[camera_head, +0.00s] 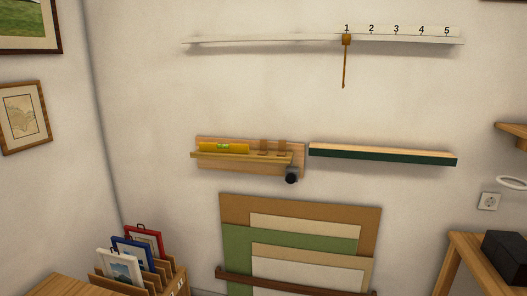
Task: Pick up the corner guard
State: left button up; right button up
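I cannot pick out a corner guard for certain. A small wooden wall shelf (240,159) hangs in the middle of the wall. A yellow spirit level (224,148) lies on its left part. Small brown pieces stand against the backboard to the right of the level, too small to identify. A dark round object (291,175) hangs at the shelf's lower right end; I cannot tell what it is. Neither of my grippers is in view.
A numbered white rail (270,41) with a hanging brown strip (345,65) is above. A dark green ledge (385,155) is to the right. Boards (235,210) lean below. Framed prints (120,268) stand in a rack lower left. A table (470,255) bears a black box (507,255).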

aim_at(264, 150)
jog(key=i+j+z, duration=0.25)
jog(key=i+j, duration=0.25)
jog(key=i, duration=0.15)
jog(key=i+j+z, duration=0.25)
jog(key=i+j, duration=0.3)
jog(key=i+j+z, duration=0.25)
jog(key=i+j, duration=0.3)
jog(key=j, duration=0.2)
